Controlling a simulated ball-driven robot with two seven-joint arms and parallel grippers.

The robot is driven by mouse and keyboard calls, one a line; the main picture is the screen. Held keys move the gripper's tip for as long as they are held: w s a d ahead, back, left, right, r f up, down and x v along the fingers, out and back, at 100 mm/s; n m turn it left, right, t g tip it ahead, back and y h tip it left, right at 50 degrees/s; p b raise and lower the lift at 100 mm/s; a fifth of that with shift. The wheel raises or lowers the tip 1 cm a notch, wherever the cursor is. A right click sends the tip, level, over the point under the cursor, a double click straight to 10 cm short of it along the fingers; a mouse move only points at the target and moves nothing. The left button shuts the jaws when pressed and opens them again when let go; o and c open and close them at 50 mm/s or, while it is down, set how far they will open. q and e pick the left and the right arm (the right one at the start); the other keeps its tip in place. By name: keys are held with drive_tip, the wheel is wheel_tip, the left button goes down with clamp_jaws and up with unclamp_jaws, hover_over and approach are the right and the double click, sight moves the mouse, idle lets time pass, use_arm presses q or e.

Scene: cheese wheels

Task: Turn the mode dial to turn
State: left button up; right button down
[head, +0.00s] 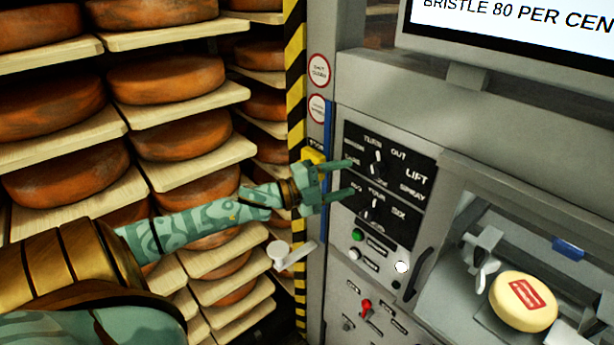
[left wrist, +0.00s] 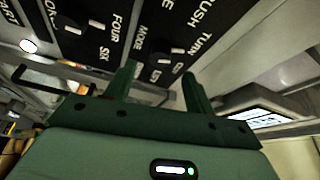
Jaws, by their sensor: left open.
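The mode dial (head: 377,162) is the upper black knob on the black panel, with a white pointer mark and words around it, among them TURN, OUT, LIFT and SPRAY. My left gripper (head: 351,178) is open and empty at the panel's left side, its two fingers pointing toward the dial. In the left wrist view, the mode dial (left wrist: 168,58) lies between and just beyond the fingertips (left wrist: 160,72), beside the word TURN. I cannot tell whether the fingers touch it. The pointer's exact setting is too small to tell.
A second dial (head: 374,209), marked FOUR and SIX, sits just below. A green button (head: 357,235) and a red switch (head: 366,307) are lower. A cheese wheel (head: 523,301) lies in the machine's bay at right. Cheese shelves (head: 180,109) fill the left. A screen (head: 520,30) hangs above.

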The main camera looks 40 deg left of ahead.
use_arm(q)
drive_tip(key=b+v, duration=0.1)
drive_tip(key=v, duration=0.8)
drive_tip(key=shift+s, duration=0.15)
